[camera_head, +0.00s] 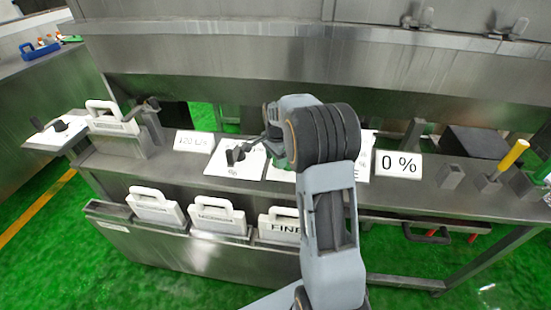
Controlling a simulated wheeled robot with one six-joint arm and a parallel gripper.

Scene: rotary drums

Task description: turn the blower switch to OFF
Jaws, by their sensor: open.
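A white panel (228,168) with a dark rotary switch (236,154) lies on the steel bench, left of my gripper. Another white panel with a dark knob (60,126) is at the far left. No label readable here tells me which one is the blower switch. More white panels are partly hidden behind my arm. My gripper (268,141) is open, right of the middle switch and apparently above the bench. My wrist hides part of it, and I cannot tell whether it touches anything.
White handled plates (152,206) sit in the front rack, and another (113,120) stands on the bench at left. A "0 %" sign (399,164) and a yellow-handled lever (513,156) are at right. A large steel drum housing (200,45) spans the back.

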